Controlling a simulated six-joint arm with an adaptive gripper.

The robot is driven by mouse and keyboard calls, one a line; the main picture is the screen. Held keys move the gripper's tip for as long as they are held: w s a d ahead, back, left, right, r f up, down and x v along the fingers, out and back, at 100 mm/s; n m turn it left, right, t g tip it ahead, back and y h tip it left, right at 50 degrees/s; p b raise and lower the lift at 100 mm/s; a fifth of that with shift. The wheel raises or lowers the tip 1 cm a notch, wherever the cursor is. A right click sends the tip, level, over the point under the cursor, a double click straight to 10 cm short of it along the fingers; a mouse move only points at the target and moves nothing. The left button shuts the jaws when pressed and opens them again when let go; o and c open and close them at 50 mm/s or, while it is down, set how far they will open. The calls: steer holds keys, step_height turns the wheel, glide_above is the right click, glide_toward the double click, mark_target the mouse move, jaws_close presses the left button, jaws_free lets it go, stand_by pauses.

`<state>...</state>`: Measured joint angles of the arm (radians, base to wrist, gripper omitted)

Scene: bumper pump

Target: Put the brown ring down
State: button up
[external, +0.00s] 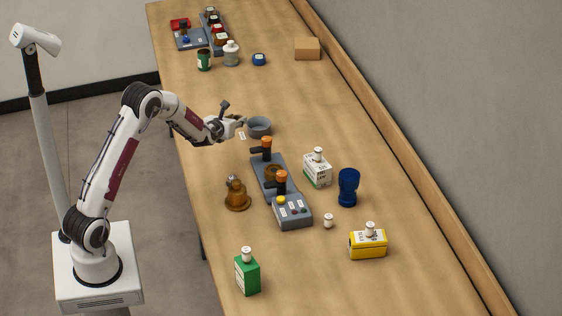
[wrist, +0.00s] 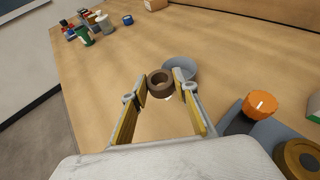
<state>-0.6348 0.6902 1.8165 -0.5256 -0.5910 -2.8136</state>
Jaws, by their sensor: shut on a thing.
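The brown ring (wrist: 153,88) sits between the fingertips of my gripper (wrist: 160,86) in the wrist view, with its hole visible. My gripper is shut on it. In the external view my gripper (external: 240,121) is just left of a round grey dish (external: 260,130), and the ring is too small to make out there. The dish also shows in the wrist view (wrist: 184,64), just beyond the ring. I cannot tell the exact height of the ring over the table.
A grey fixture (external: 264,181) with orange-topped posts stands nearer the camera, beside a brown pump-like part (external: 237,197). A white-green box (external: 318,170) and a blue cup (external: 348,187) stand right. A small white label (external: 242,136) lies below my gripper.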

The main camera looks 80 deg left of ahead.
steer(key=w+d+r+m+t+h, duration=0.1)
steer(key=w+d, duration=0.2)
steer(key=d, duration=0.6)
steer(key=w+d+r+m+t+h, duration=0.1)
steer(key=w+d+m+h, duration=0.1)
steer(key=d, duration=0.8)
steer(key=w+d+r+m+t+h, duration=0.1)
steer(key=w+d+m+t, duration=0.1)
steer(key=d, duration=0.7)
steer(key=shift+w+d, duration=0.15)
steer(key=shift+w, duration=0.75)
steer(key=s+d+r+m+t+h, duration=0.1)
steer(key=s+d+m+h, duration=0.1)
steer(key=d, duration=1.2)
steer(key=s+d+r+m+h, duration=0.1)
steer(key=s+d+m+h, duration=0.2)
steer(key=d, duration=1.2)
steer(key=shift+m+t+h, duration=0.4)
steer(key=shift+h, duration=0.5)
steer(key=shift+a+f, duration=0.1)
